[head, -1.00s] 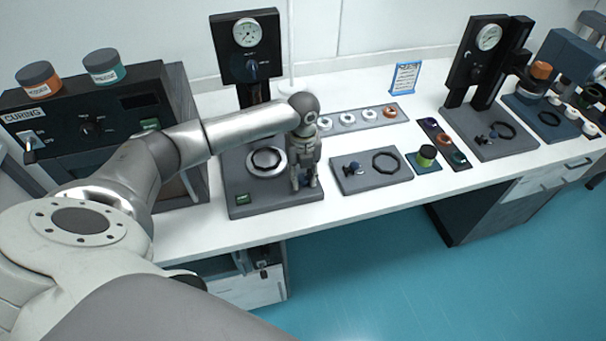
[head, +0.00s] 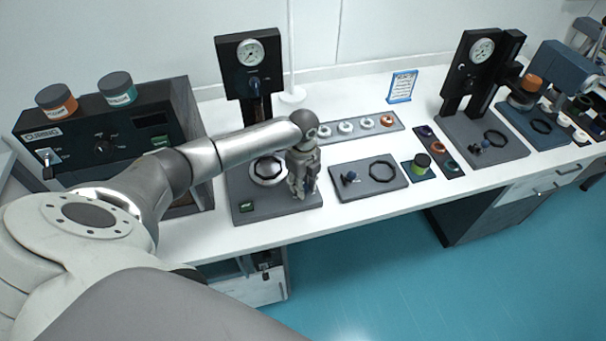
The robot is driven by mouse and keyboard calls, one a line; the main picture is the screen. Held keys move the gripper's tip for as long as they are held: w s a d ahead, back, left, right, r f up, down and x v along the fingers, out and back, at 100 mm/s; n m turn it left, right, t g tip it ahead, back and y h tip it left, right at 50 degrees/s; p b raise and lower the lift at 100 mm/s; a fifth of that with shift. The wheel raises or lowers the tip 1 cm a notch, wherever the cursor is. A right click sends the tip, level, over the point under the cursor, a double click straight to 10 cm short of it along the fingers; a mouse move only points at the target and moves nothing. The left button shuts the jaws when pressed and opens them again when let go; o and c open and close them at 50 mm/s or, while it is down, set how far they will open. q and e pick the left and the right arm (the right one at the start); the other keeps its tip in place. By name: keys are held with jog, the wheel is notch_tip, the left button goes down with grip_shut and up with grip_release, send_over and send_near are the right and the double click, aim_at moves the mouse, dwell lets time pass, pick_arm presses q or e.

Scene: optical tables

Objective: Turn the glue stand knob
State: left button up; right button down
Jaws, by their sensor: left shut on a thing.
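A dark stand with a round gauge (head: 250,53) on its upright stands on the table, and I take it for the glue stand. Its flat grey base (head: 270,212) carries a pale disc with a dark ring (head: 267,169). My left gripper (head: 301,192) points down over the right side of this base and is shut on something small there. The fingers hide it; by its place it is likely the stand's knob, but I cannot see it clearly. My right gripper is not in view.
Right of the base lies a grey plate (head: 368,193) with a small blue-black knob and ring. A strip of white and orange rings (head: 356,127) lies behind. A curing box (head: 98,135) with two jars stands left. A second gauge stand (head: 481,75) is further right.

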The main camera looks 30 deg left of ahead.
pick_arm(q)
jog(key=n+p, duration=0.2)
jog(key=n, duration=0.1)
jog(key=shift+r, duration=0.15)
jog(key=shift+n+p, duration=0.65)
jog(key=shift+n, duration=0.55)
jog(key=o, duration=1)
notch_tip(320, 180, up, 12)
jog(key=shift+f, duration=0.1)
